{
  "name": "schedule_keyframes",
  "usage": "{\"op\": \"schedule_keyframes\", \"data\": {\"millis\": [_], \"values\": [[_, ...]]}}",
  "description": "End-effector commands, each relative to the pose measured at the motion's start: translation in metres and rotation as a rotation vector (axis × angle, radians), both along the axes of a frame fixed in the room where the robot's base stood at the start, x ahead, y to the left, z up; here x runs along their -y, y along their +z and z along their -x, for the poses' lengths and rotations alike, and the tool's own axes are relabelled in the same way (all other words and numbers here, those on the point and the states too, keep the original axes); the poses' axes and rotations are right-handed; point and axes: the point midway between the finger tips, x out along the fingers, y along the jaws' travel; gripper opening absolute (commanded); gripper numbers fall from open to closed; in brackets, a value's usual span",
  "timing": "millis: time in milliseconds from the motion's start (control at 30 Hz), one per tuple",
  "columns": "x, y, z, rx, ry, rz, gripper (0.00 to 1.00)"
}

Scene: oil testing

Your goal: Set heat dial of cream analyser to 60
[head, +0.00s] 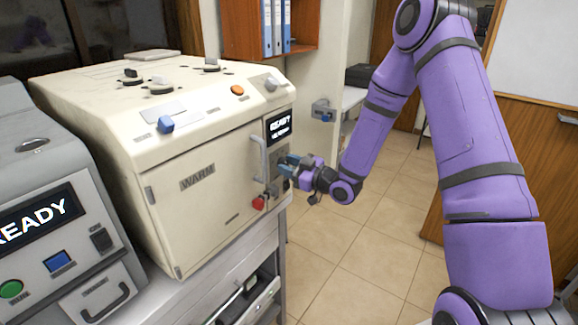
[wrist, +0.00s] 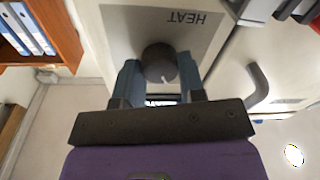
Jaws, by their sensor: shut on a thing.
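The cream analyser (head: 215,165) stands on a bench, with a lit READY display (head: 279,126) at the right of its front. My gripper (head: 286,165) is at the analyser's front face, just below that display. In the wrist view, the dark round heat dial (wrist: 158,60) sits beside an upside-down HEAT label (wrist: 187,19). My gripper's two blue-grey fingers (wrist: 158,78) are on either side of the dial, shut on it. A short pale mark shows on the dial's lower right. No scale numbers are readable, and my gripper hides the dial in the head view.
A door handle (head: 259,158) is just left of my gripper, and a red knob (head: 259,203) is below it. A grey machine (head: 62,215) with its own READY display stands at the left. The tiled floor (head: 365,235) right of the bench is clear.

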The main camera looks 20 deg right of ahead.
Motion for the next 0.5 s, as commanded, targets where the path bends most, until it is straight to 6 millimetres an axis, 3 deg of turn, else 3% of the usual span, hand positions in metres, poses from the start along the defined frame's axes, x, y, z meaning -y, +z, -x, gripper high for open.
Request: {"op": "schedule_keyframes", "data": {"millis": [500], "values": [[0.0006, -0.0011, 0.0004, -0.288, -0.001, -0.395, 0.13]]}}
